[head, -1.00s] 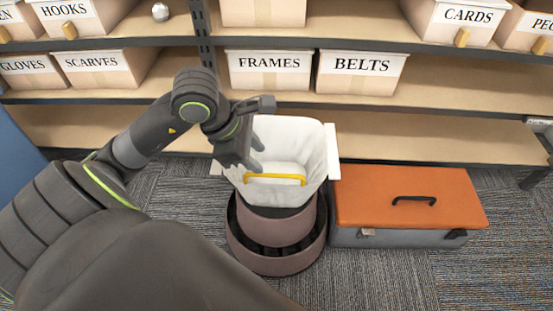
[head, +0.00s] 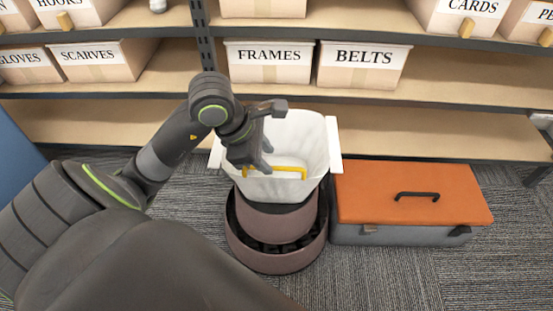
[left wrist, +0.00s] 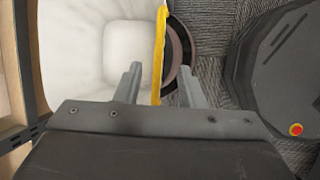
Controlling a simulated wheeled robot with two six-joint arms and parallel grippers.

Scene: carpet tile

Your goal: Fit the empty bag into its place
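The white empty bag (head: 300,140) stands open at the top of a brownish round container (head: 276,222). It has white side flaps and a yellow strip (head: 290,169) along its near rim. My left gripper (head: 254,166) is over the near left part of the bag, at the yellow strip. In the left wrist view, its fingers (left wrist: 159,72) are apart, one on each side of the yellow strip (left wrist: 160,50). The white inside of the bag (left wrist: 95,50) shows to the left there. Whether the fingers touch the strip cannot be told. My right gripper is not in view.
A grey toolbox with an orange lid (head: 415,192) stands close to the right of the container. Shelves with labelled boxes, such as FRAMES (head: 268,62) and BELTS (head: 362,68), are behind. The lowest shelf (head: 420,130) is bare. Carpet is free in front.

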